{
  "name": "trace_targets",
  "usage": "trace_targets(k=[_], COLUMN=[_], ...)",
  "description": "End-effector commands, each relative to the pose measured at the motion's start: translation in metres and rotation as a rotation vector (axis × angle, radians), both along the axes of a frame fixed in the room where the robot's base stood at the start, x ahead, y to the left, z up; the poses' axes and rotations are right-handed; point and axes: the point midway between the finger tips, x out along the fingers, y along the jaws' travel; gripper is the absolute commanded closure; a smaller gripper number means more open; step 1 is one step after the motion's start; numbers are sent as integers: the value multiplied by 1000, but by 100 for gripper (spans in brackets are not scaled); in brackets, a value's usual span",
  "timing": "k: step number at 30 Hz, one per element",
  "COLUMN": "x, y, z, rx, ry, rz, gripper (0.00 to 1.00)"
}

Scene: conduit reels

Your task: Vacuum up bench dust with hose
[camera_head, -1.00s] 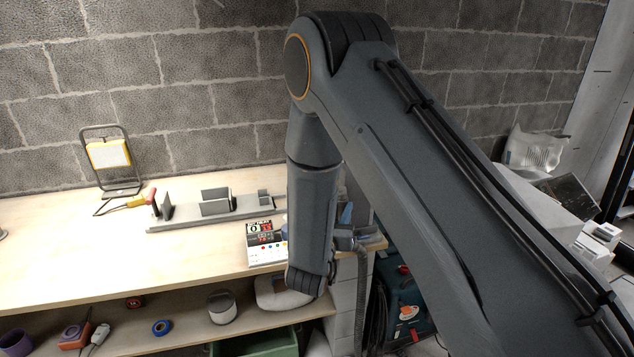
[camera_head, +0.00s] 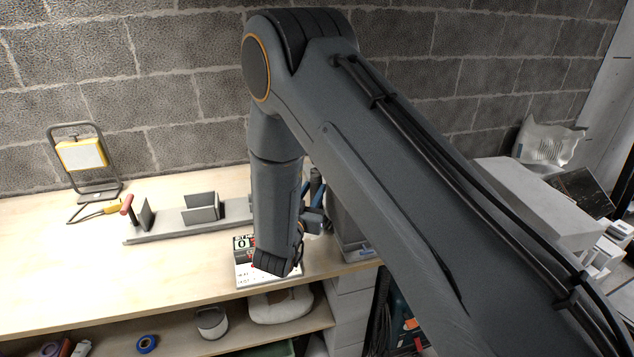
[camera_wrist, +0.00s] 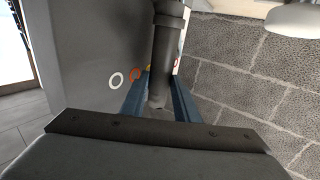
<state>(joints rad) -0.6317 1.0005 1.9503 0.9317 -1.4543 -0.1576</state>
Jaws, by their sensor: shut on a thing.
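My gripper (camera_wrist: 160,98) has two blue fingers closed on a grey tube, the hose end (camera_wrist: 166,55), which runs between them in the wrist view. In the head view my gripper (camera_head: 316,192) is mostly hidden behind my arm, above the right end of the pale wooden bench (camera_head: 60,262). Only a little blue and grey of it shows there. The rest of the hose is hidden or cannot be told apart. I cannot make out any dust on the bench top.
A work light (camera_head: 82,154) and a long grey fixture (camera_head: 170,232) with upright plates stand at the back. A printed box (camera_head: 243,270) lies under my arm, and a grey bin (camera_head: 346,228) stands at the right end. The bench's left front is clear.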

Motion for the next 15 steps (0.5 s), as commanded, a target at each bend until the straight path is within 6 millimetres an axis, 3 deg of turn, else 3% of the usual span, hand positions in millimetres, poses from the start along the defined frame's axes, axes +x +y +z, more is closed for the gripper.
trace_targets(k=[8, 15], x=[4, 5], y=[-11, -14], z=[-8, -31], rx=[4, 3], ry=[-2, -2], rz=[-17, -21], gripper=[92, 92])
